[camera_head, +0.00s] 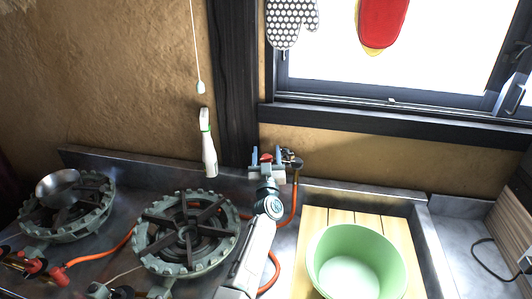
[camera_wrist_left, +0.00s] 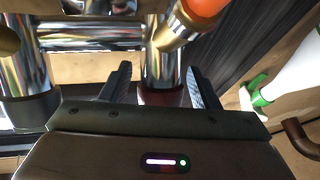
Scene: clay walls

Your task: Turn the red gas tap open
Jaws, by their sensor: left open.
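The red gas tap (camera_head: 266,157) sits on the pipework at the back wall, just left of a brass fitting with an orange hose. My left gripper (camera_head: 267,155) is open at the tap, with one blue-grey finger on each side of the red handle. In the left wrist view the open fingers (camera_wrist_left: 157,84) stand on either side of a chrome pipe, and a dark red part (camera_wrist_left: 164,98) shows low between them, partly hidden by the gripper body. I cannot tell whether the fingers touch the handle. My right gripper is not in view.
Two gas burners (camera_head: 188,233) stand left, one with a metal ladle (camera_head: 58,187). An orange hose (camera_head: 293,205) runs down beside my arm. A green bowl (camera_head: 320,262) sits on wooden slats right. A white bottle (camera_head: 209,155) is left of the tap. Mitts (camera_head: 290,22) hang above.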

